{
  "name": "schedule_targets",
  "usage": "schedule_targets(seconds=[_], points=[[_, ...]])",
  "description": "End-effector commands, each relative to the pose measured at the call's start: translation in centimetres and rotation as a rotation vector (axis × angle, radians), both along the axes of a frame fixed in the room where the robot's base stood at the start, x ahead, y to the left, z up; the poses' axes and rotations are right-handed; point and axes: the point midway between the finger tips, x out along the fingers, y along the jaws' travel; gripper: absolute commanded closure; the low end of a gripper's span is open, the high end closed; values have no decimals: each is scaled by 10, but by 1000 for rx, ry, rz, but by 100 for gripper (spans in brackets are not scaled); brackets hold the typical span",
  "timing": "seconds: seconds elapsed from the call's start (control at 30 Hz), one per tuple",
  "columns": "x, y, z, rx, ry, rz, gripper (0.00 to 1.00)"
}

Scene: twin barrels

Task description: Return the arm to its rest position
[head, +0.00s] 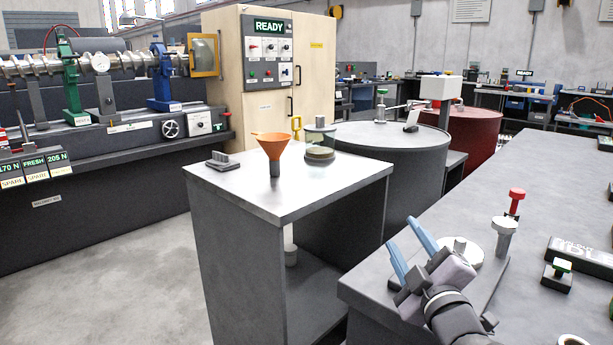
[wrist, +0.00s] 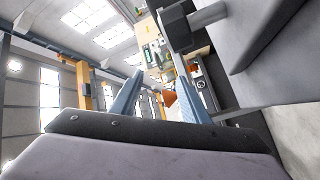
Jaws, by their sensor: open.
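My gripper (head: 403,232) is at the lower middle of the head view, above the near corner of the grey bench (head: 540,185). Its two blue fingers are apart, with nothing between them, and point up and to the left. In the wrist view the open fingers (wrist: 158,74) frame a tilted view of the hall, with roof windows at the upper left. A round metal disc with a knob (head: 460,246) sits just behind my gripper, partly hidden by it. I cannot tell whether they touch.
A metal-topped stand (head: 225,188) left of my gripper carries an orange funnel (head: 273,147) and a glass-like jar (head: 320,140). Behind it are a grey barrel (head: 385,138) and a red barrel (head: 480,127). A red-topped post (head: 515,200) stands on the bench to the right.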

Motion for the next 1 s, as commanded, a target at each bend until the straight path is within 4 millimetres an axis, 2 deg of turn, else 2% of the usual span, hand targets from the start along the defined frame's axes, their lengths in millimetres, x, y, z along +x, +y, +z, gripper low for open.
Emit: schedule_targets(seconds=[0.03,0.2,0.3,0.47,0.53,0.67,0.87,1.0], points=[[1,31,-12,97,48,50,58],[-8,104,-56,393,226,143,58],[-18,134,-79,531,334,157,58],[-36,164,-119,717,521,120,58],[-44,167,-138,771,599,76,58],[-60,157,-173,817,736,-41,58],[-97,116,-231,814,962,-285,58],[-144,84,-268,797,1161,-486,58]])
